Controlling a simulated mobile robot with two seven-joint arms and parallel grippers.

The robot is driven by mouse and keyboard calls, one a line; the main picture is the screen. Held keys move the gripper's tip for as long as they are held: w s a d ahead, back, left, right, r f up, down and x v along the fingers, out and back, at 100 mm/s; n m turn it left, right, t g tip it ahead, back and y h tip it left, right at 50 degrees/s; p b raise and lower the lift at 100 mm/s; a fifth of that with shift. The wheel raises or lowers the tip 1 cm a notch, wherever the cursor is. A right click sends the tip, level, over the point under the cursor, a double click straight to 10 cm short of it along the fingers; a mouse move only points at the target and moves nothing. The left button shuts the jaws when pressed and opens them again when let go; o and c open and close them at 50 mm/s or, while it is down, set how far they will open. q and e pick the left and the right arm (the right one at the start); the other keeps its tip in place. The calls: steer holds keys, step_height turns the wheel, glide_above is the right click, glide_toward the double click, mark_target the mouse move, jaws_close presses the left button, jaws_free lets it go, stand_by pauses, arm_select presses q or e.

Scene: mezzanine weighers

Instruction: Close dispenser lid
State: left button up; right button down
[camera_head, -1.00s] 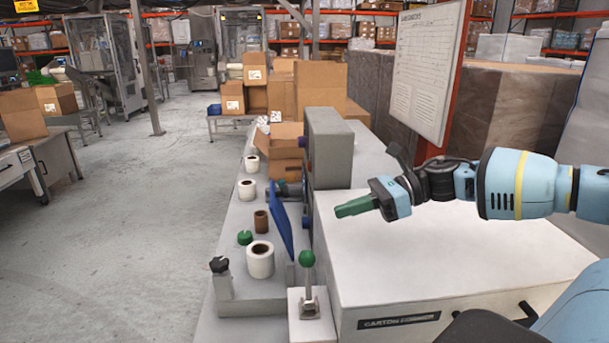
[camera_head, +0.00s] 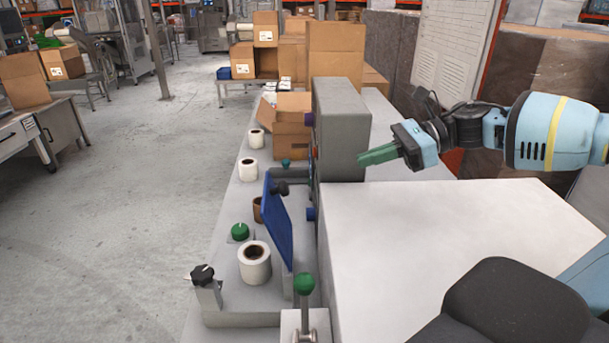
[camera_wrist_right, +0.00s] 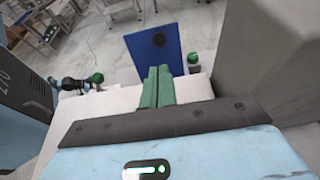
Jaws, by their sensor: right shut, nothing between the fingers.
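The dispenser's blue lid (camera_head: 279,225) stands raised and tilted at the grey dispenser base (camera_head: 250,311), beside a white label roll (camera_head: 255,263). The lid also shows in the right wrist view (camera_wrist_right: 172,42), beyond my fingertips, with a dark round knob on it. My right gripper (camera_head: 362,159) has green fingers closed together with nothing between them. It hangs above the white carton former top, right of and apart from the lid; its fingertips show in the wrist view (camera_wrist_right: 159,72). My left gripper is not in view.
A grey upright housing (camera_head: 340,125) stands just behind the lid. A green-knobbed lever (camera_head: 304,284) rises at the front, with a black knob (camera_head: 202,274) to its left. Cardboard boxes (camera_head: 292,125) stand further back. The carton former's white top (camera_head: 440,235) is clear.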

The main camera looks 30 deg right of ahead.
mark_target(287, 186)
steer(key=b+x, duration=0.1)
steer(key=x, duration=0.2)
steer(key=b+x, duration=0.1)
steer(key=x, duration=0.2)
steer(key=shift+s+d+f, duration=0.1)
steer(key=shift+s+f, duration=0.05)
steer(key=shift+f, duration=0.2)
steer(key=b+x, duration=0.1)
steer(key=x, duration=0.2)
steer(key=b+x, duration=0.1)
steer(key=x, duration=0.2)
steer(key=shift+w+a+r, duration=0.1)
steer(key=shift+w+a, duration=0.15)
steer(key=shift+a, duration=0.15)
steer(key=shift+w+a+b, duration=0.3)
steer(key=shift+w+a, duration=0.05)
steer(key=shift+a, duration=0.25)
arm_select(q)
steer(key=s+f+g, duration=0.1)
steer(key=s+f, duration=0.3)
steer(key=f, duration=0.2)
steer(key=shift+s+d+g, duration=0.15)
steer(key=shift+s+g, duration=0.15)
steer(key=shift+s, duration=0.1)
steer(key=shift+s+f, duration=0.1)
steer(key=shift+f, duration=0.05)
arm_select(e)
steer(key=shift+d, duration=0.1)
